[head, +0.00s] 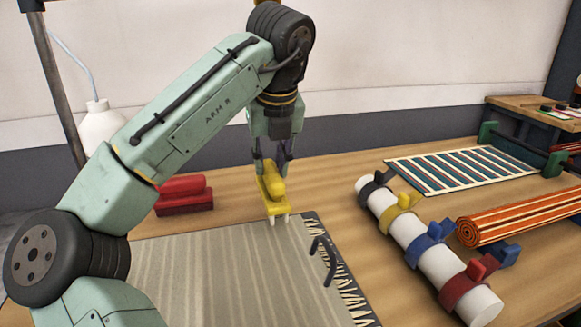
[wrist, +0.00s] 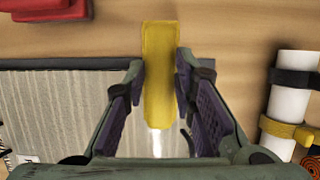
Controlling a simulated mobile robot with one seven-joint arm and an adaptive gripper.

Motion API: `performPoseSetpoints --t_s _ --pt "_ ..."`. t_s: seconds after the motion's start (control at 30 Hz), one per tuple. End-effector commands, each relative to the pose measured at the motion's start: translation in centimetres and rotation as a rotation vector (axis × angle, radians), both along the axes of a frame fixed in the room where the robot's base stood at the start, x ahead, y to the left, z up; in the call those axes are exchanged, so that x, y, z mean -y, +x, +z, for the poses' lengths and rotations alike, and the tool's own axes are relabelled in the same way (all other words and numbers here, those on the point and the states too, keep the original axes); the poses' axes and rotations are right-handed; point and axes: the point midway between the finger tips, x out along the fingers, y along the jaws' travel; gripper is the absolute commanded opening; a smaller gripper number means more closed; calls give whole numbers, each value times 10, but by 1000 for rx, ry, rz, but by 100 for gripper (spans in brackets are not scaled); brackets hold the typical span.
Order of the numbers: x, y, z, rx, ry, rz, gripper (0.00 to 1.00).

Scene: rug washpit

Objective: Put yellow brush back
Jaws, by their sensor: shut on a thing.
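The yellow brush (head: 274,201) is in my gripper (head: 273,160), which is shut on its handle. The brush has a flat yellow base and pale bristles underneath. It hangs over the back edge of the grey rug, near the rug's right corner; I cannot tell whether the bristles touch anything. In the wrist view the yellow brush (wrist: 160,50) lies lengthwise between the two dark finger pads. A similar red brush (head: 183,196) rests on the table to the left. It shows partly at the top left of the wrist view (wrist: 45,10).
The grey striped rug (head: 190,270) has a dark patterned border and a dark bent piece (head: 325,258) on it. A white tube (head: 435,255) with black, yellow, blue and red clamps lies right. An orange rolled rug (head: 515,220) and a striped rug (head: 460,168) lie beyond. Bare table shows between the brushes.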

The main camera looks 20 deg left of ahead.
Motion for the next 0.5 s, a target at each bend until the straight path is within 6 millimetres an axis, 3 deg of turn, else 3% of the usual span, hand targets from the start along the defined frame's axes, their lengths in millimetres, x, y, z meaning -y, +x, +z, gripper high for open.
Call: performPoseSetpoints --t_s 0.1,0.3,0.5 --pt "-3 34 -1 -2 -5 -4 0" --pt "-11 82 -6 -1 -4 -3 0" --pt "-16 103 -9 -1 0 -2 0"
